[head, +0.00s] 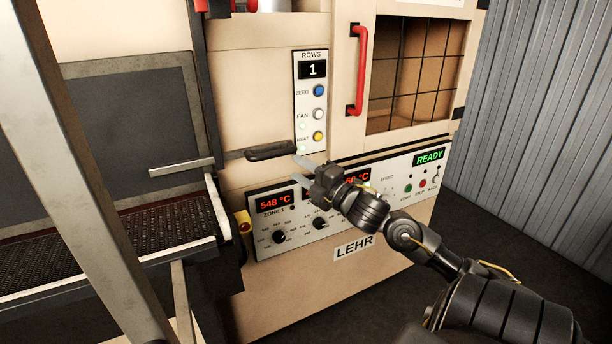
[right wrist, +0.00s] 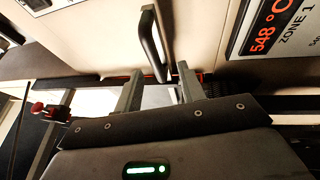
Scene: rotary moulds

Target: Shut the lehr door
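The lehr (head: 350,246) is a cream cabinet with a name plate low on its front. A black-gripped lever (head: 270,151) sticks out to the right from its left side; it also shows in the right wrist view (right wrist: 152,45). A red upright handle (head: 360,70) stands left of a wire-meshed window (head: 415,70). Which part is the lehr door, and how far open it is, I cannot tell for sure. My right gripper (head: 297,169) is open and empty by the lever grip's right end, fingers apart. Contact is not clear. My left gripper is not in view.
A control panel (head: 335,206) with red readouts and knobs lies just below my right gripper. A button panel (head: 311,100) is above it. A dark mesh conveyor (head: 150,235) and grey beam (head: 75,150) fill the left. Dark floor is free at right.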

